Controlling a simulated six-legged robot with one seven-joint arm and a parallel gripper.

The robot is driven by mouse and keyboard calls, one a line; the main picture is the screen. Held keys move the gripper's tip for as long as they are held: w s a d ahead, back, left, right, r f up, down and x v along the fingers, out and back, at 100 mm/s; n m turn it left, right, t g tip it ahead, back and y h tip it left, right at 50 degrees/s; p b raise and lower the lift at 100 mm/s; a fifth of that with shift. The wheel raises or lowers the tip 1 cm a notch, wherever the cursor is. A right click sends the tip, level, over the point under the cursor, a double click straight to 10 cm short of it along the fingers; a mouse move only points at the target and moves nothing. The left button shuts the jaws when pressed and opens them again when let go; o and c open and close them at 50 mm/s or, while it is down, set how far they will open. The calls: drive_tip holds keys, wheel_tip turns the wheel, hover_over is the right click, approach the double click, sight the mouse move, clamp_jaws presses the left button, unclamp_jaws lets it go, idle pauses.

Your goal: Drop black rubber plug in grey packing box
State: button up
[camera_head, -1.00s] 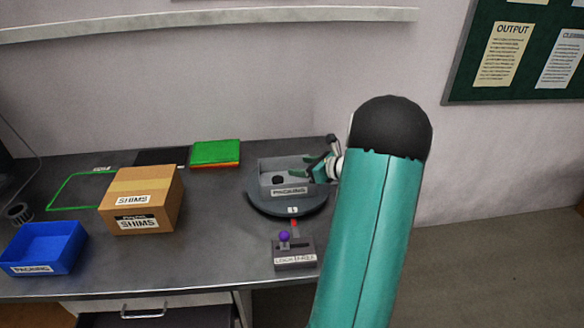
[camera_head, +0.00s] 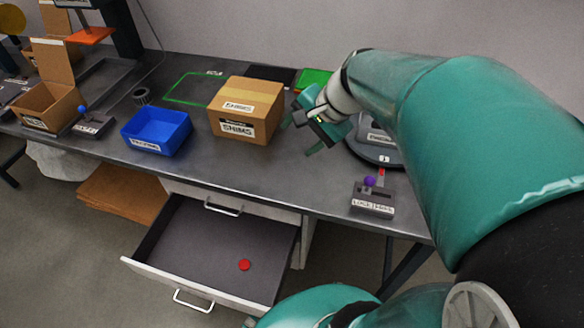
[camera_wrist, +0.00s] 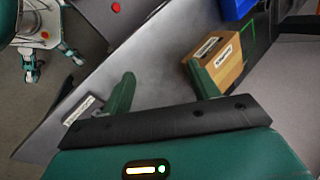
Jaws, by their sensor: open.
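The grey packing box (camera_head: 378,137) sits on the round dark turntable (camera_head: 372,155) in the head view, mostly hidden behind my arm. I see its labelled front only in part, and its inside is hidden. The black rubber plug is not visible in either current view. My gripper (camera_head: 299,137) is open and empty above the table, between the cardboard SHIMS box and the turntable. In the wrist view its spread fingers (camera_wrist: 160,69) have nothing between them, and the SHIMS box (camera_wrist: 222,55) lies beyond the right finger.
The SHIMS box (camera_head: 246,108) and blue tray (camera_head: 157,131) stand left of my gripper. A labelled fixture with a purple knob (camera_head: 372,196) is at the front edge. An open drawer (camera_head: 200,245) below holds a red disc (camera_head: 245,265).

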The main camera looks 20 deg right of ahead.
drive_tip(key=s+a+r+n+h, duration=0.2)
drive_tip(key=s+a+n, duration=0.4)
drive_tip(key=s+n, duration=0.5)
drive_tip(key=shift+a+r+n+t+h, duration=0.4)
drive_tip(key=shift+n+h, duration=0.2)
drive_tip(key=shift+h, duration=0.3)
drive_tip(key=shift+s+a, duration=0.1)
drive_tip(key=shift+s, duration=0.05)
